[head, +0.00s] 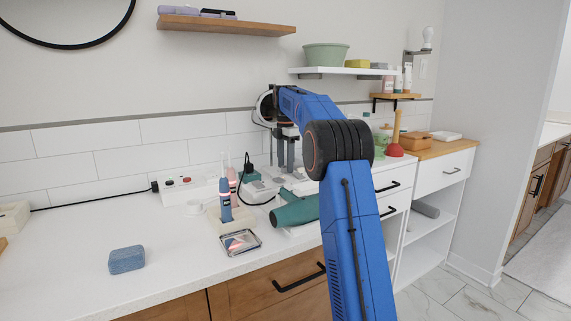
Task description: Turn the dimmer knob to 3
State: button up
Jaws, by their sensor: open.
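My gripper (285,167) is over the back of the white counter, near the tiled wall, with its fingers pointing down. Its two fingers are apart with nothing seen between them. Low white and grey items (273,188) lie below and around the fingertips, too small and partly hidden to make out. I cannot pick out the dimmer knob or any number on it with certainty. A small pale plate (423,68) is on the wall at the right, below a bulb lamp, but its details are too small to read.
A green hair dryer (293,211), toothbrushes (225,200) in a stand, a phone-like tray (240,242) and a black cord crowd the counter near my arm. A power strip (184,187) is at the wall. A blue sponge (127,260) lies front left, with clear counter around it. Shelves overhang the back.

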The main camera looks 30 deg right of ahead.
jog(key=shift+c, duration=0.3)
jog(key=c, duration=1)
